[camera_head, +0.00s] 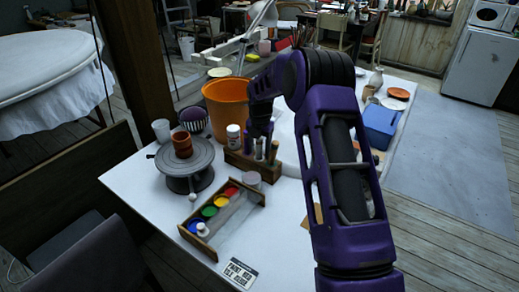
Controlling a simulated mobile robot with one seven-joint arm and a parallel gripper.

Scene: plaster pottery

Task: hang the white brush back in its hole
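A small wooden rack (238,162) stands near the middle of the white table. Several upright handles stand in or just above it, and a pale one (274,150) is at its right end. I cannot tell for sure which one is the white brush, or whether any is held. The rack's holes are too small to make out. My purple gripper (260,130) points down right above the rack, close to the handles. Its fingers are dark and partly merge with the handles, so their opening is not clear.
A paint tray (243,212) with coloured pots lies in front of the rack. A grey turntable (184,160) with a brown pot is to the left. An orange bucket (225,108) and a white bottle (233,137) stand behind. A blue box (381,124) is at right.

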